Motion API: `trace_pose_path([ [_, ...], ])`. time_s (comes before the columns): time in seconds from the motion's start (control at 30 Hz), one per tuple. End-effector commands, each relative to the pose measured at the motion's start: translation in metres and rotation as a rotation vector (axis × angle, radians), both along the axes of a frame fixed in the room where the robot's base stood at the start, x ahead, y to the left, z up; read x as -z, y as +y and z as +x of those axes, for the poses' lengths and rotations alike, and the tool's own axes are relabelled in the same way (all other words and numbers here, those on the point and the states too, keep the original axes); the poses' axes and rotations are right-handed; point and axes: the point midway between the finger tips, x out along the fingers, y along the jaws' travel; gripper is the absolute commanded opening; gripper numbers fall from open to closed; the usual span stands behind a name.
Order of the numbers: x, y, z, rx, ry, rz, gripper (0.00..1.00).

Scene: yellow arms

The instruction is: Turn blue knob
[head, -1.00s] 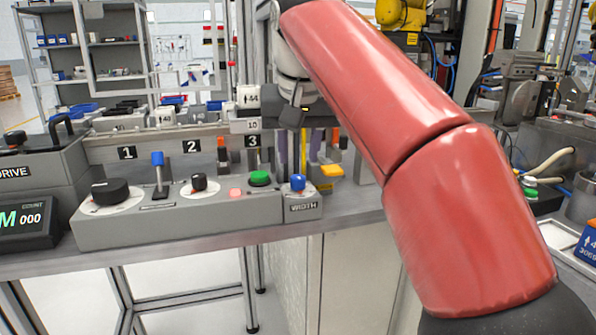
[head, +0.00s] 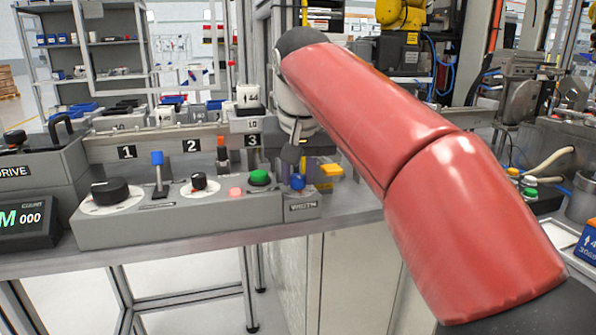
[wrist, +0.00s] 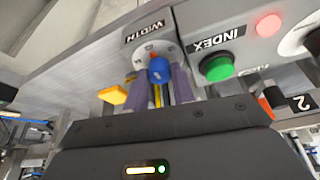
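The blue knob (head: 297,181) sits on the grey WIDTH box (head: 302,207) at the right end of the control panel. It also shows in the wrist view (wrist: 159,69), upper centre, with a dial mark beside it. My gripper (wrist: 158,82) is open, with its purplish fingers on the left and right of the knob and the knob's blue top between their tips. Small gaps seem to show beside the knob; I cannot tell whether a finger touches it. In the head view, my gripper points down just above and behind the knob, partly hidden by my wrist.
Left of the knob are a green button (head: 259,178), a pink-lit button (head: 236,194), a small black knob (head: 199,181), a blue-topped lever (head: 157,172) and a large black knob (head: 110,191). A yellow block (head: 331,170) stands close on the right. A rail with numbered plates runs behind.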

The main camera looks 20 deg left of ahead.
Motion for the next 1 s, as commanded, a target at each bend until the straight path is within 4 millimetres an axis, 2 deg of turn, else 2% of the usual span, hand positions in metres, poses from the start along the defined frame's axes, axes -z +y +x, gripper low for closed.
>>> trace_pose_path([
  [0.27, -0.0003, -0.0006, 0.0002, -0.038, 0.0, 0.0, 0.02],
  [0.47, -0.0004, -0.0019, 0.0009, -0.144, 0.0, 0.0, 0.02],
  [1.0, -0.0003, -0.0037, 0.0032, -0.636, 0.001, 0.002, 0.02],
])
